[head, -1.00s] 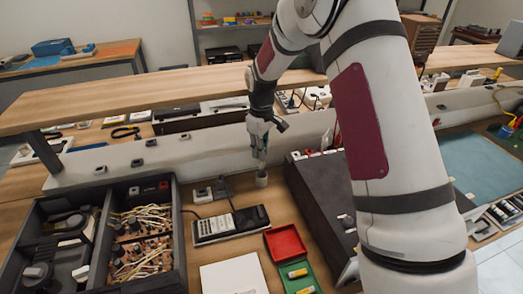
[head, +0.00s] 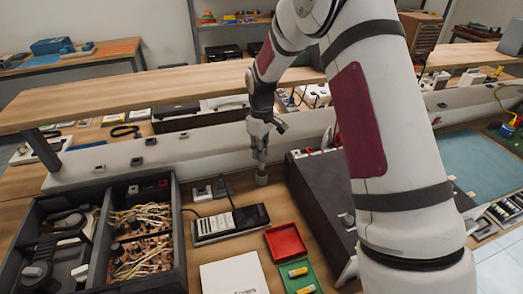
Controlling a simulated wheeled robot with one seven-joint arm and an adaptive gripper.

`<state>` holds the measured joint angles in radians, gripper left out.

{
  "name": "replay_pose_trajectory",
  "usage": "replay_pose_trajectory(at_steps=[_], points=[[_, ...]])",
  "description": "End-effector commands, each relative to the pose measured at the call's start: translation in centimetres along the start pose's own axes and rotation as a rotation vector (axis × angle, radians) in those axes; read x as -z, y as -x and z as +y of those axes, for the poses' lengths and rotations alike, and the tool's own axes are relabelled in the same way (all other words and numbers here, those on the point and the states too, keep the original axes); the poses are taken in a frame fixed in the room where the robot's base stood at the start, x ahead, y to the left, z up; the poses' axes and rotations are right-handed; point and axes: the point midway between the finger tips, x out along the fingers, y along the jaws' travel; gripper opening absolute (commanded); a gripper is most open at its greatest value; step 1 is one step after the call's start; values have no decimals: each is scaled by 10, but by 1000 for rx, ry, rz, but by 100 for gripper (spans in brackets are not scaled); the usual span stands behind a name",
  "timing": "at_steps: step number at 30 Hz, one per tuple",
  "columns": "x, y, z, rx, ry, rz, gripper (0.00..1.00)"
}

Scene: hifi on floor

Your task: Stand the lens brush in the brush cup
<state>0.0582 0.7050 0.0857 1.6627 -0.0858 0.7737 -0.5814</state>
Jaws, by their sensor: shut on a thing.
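My gripper (head: 261,160) points down at the back of the bench, just above a small grey cup (head: 262,178), which looks like the brush cup. The gripper is shut on the lens brush, but the brush itself is too small and too covered by the fingers to make out. The cup stands upright on the wooden bench top. I cannot tell whether the brush's lower end is inside the cup or only above it.
A black divided box with wires (head: 140,235) stands at the left. A handheld meter (head: 230,224), red tray (head: 285,241) and green tray (head: 298,277) lie in front of the cup. A dark sloped case (head: 318,205) stands close right. A wooden shelf (head: 150,97) runs behind.

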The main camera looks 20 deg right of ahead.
Motion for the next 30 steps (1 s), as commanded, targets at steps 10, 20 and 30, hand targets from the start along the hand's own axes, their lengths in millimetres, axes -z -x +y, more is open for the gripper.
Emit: replay_pose_trajectory(at_steps=[10,20,30], points=[[0,-5,0,0,0,-1,0],[0,-10,0,0,0,0,0],[0,-14,0,0,0,0,0]])
